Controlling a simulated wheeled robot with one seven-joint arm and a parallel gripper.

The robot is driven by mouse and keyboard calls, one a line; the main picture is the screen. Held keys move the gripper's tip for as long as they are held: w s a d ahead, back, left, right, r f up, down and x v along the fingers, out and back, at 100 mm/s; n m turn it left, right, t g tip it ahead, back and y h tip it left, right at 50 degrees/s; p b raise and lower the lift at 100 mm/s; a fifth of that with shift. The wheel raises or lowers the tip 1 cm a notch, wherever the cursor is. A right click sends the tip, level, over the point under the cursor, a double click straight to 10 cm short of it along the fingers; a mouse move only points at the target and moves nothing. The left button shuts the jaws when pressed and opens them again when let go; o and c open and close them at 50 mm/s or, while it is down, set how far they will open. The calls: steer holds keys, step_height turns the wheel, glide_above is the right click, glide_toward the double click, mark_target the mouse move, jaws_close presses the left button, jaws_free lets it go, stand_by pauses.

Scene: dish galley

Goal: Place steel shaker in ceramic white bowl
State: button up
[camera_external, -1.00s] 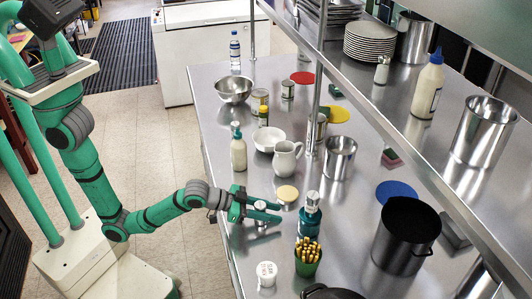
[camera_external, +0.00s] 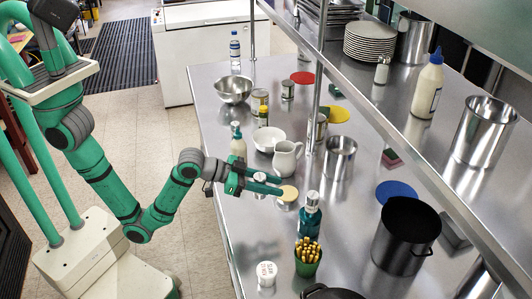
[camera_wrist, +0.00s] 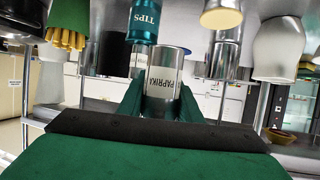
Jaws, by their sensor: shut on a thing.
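The steel shaker, labelled PAPRIKA (camera_wrist: 166,80), is between the green fingers of my gripper (camera_wrist: 163,100) in the wrist view. In the external view my gripper (camera_external: 270,184) is shut on it, above the near left part of the steel counter, and mostly hides the shaker. The ceramic white bowl (camera_external: 265,135) stands on the counter farther back, beyond my gripper and apart from it. The bowl looks empty from here, and I cannot make it out in the wrist view.
A white pitcher (camera_external: 286,160) stands close beside the bowl's near right side. A cream bottle (camera_external: 238,150) stands left of the bowl. A cream-topped jar (camera_external: 288,194) and a teal bottle (camera_external: 309,216) are right of my gripper. A shelf post (camera_external: 314,110) rises behind.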

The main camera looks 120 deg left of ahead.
step_height(320, 180, up, 8)
steer(key=r, duration=0.1)
steer(key=s+a, duration=2.3)
steer(key=s, duration=0.3)
glide_above(271, 136)
steer(key=w+d, duration=0.3)
steer(key=d, duration=0.2)
steer(key=shift+n+y, duration=0.3)
steer(key=shift+y, duration=0.1)
steer(key=shift+s+f, duration=0.15)
steer(key=shift+f, duration=9.05)
steer(key=shift+f, duration=0.6)
steer(key=o, duration=1.1)
